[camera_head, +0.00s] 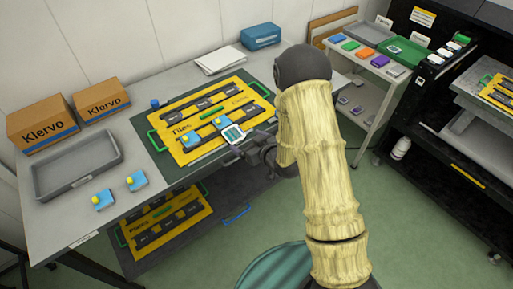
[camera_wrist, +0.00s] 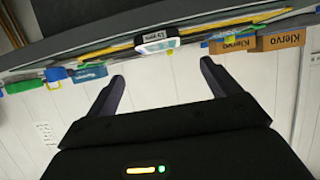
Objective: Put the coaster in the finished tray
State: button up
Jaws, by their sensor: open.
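The likely coaster, a small white-rimmed square with a teal face (camera_head: 233,134), is at the front right edge of the yellow board. It also shows in the wrist view (camera_wrist: 158,42), beyond my fingertips and roughly centred between them. My gripper (camera_head: 252,142) is just right of it; the wrist view shows the jaws (camera_wrist: 162,72) apart with nothing between them. I cannot tell whether the coaster lies flat or is tilted. A grey tray (camera_head: 45,183) on the table looks empty. I cannot read which is the finished tray.
The yellow board (camera_head: 180,153) holds dark strips and blue pieces. Two Klervo boxes (camera_head: 42,126) stand back left. Two blue pieces with yellow tops (camera_head: 103,200) sit at the table front. A blue case (camera_head: 260,36) and papers (camera_head: 219,60) are at the back. Green floor separates table and cart.

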jog(key=v, duration=0.5)
jog(key=shift+b, duration=0.4)
jog(key=shift+d, duration=0.1)
jog(key=s+d+r+m+g+h, duration=0.35)
jog(key=d+r+h, duration=0.2)
jog(key=d, duration=0.35)
jog(key=s+d+r+m+g+h, duration=0.1)
jog(key=s+r+g, duration=0.1)
jog(key=s, duration=0.5)
jog(key=s+d+r+m+g+h, duration=0.1)
jog(key=s+r+m+g, duration=0.1)
jog(key=s, duration=0.5)
jog(key=shift+s+d+r+g, duration=0.3)
jog(key=shift+r+g, duration=0.2)
jog(key=shift+g, duration=0.05)
